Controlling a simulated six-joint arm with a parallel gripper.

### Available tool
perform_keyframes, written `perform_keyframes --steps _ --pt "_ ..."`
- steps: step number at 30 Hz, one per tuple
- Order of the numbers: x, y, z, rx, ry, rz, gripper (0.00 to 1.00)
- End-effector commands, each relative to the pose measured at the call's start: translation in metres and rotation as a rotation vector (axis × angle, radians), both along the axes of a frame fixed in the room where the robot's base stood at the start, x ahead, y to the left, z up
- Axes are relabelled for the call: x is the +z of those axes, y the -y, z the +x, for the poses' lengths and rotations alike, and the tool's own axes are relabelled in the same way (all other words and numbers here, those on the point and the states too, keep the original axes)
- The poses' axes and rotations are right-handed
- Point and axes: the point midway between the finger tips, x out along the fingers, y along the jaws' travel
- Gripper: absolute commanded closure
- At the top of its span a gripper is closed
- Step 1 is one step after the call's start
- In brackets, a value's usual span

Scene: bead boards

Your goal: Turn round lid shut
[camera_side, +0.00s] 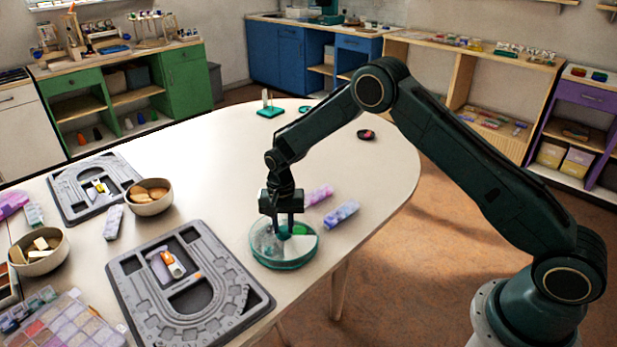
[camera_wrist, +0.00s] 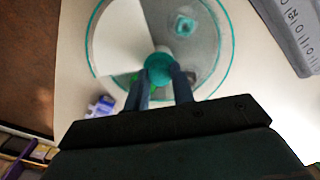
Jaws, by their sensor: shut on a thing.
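The round lid (camera_wrist: 218,62) is a clear disc with a teal rim, lying on a shallow round teal container (camera_side: 284,263) on the white table. A white wedge-shaped area (camera_wrist: 122,40) shows on one side of it. My gripper (camera_wrist: 160,72) points down over the lid, its two fingers on either side of a round teal knob (camera_wrist: 158,66) near the middle, shut on it. A small teal piece (camera_wrist: 184,25) shows through the lid. In the side view my gripper (camera_side: 283,226) hides part of the lid, and the fingertips are hard to make out.
A grey bead board (camera_side: 258,301) lies just left of the container, another (camera_side: 68,208) farther left. Pink (camera_side: 318,195) and lilac (camera_side: 341,214) bead tubes lie to its right. Bowls (camera_side: 149,207) stand at left.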

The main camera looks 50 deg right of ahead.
Motion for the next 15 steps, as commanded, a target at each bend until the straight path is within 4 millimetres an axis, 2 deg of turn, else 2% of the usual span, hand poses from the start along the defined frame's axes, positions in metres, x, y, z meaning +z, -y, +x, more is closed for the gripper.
perform_keyframes --steps 8,15 --pt "0.0003 0.0002 -0.0002 -0.028 -0.001 -0.001 1.0" --pt "0.0001 0.0 0.0 -0.126 0.001 0.001 1.0"
